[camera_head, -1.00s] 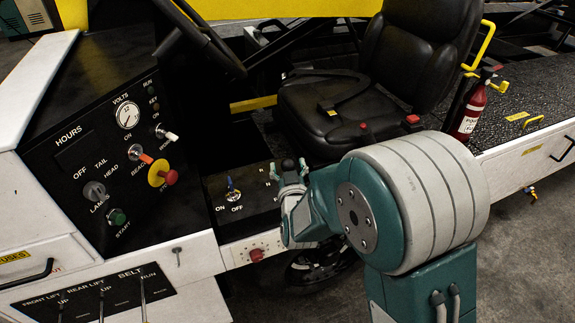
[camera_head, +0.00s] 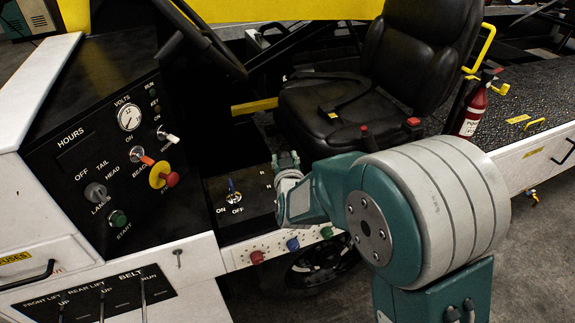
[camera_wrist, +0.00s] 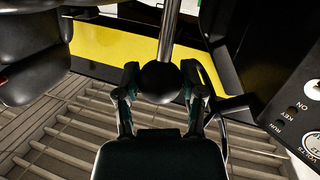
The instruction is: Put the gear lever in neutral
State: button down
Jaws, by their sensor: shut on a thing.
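The gear lever shows in the wrist view as a round black knob (camera_wrist: 160,84) on a bright metal shaft. My gripper (camera_wrist: 161,76) has one finger on each side of the knob and is shut on it. In the head view my gripper (camera_head: 287,160) is over the small black console (camera_head: 228,187) beside the seat. There it hides most of the lever, and I cannot read which gear position it is in.
The dashboard (camera_head: 70,185) with knobs and a red stop button (camera_head: 170,179) stands left. Coloured buttons line the panel below.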

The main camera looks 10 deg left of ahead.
jog(key=shift+w+a+r+g, duration=0.15)
jog(key=shift+w+a+g, duration=0.35)
jog(key=shift+w, duration=0.2)
jog(key=shift+w+a, duration=0.75)
jog(key=shift+w, duration=0.3)
jog(key=shift+r, duration=0.1)
jog(key=shift+c, duration=1)
grip_release()
jog(key=v, duration=1.2)
jog(key=shift+a, duration=0.2)
jog(key=shift+r, duration=0.1)
